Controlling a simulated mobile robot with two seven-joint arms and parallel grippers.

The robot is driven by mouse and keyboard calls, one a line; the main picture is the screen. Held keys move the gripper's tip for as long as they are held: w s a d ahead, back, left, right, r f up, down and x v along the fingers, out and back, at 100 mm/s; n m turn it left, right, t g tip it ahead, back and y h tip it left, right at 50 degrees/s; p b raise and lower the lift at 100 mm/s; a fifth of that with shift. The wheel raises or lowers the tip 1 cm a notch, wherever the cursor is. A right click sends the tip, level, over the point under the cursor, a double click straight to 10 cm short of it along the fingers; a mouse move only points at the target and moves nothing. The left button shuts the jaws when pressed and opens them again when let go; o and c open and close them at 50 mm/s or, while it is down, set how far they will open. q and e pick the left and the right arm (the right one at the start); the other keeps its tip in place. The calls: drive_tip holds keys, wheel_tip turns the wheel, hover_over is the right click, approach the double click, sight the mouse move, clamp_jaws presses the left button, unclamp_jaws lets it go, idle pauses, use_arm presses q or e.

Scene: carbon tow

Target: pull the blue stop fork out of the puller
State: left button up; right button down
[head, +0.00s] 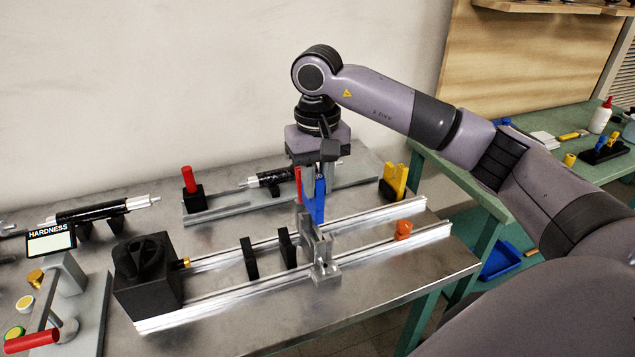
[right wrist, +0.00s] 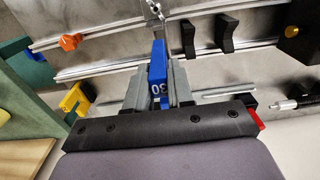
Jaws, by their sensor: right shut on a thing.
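The blue stop fork (head: 319,200) stands upright at the grey puller carriage (head: 313,240), in the middle of the two rails. In the right wrist view the blue stop fork (right wrist: 158,72) carries a white number and lies between the fingers. My right gripper (head: 328,165) points down from above and is shut on the top of the fork. It also shows in the right wrist view (right wrist: 158,95). The fork's lower end is at the carriage; I cannot tell how deep it sits. My left gripper does not show.
A black block with a knob (head: 147,277) stands at the rails' left end. Two black uprights (head: 250,257) and an orange piece (head: 403,229) are on the rails. A yellow block (head: 394,182) stands behind right. A red pin (head: 298,184) is just left of the fork.

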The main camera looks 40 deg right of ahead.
drive_tip(key=shift+r, duration=0.55)
drive_tip(key=shift+r, duration=0.1)
drive_tip(key=shift+r+p, duration=1.2)
drive_tip(key=shift+r, duration=0.2)
drive_tip(key=shift+r+p, duration=0.6)
drive_tip(key=shift+r, duration=0.95)
drive_tip(key=shift+f, duration=0.1)
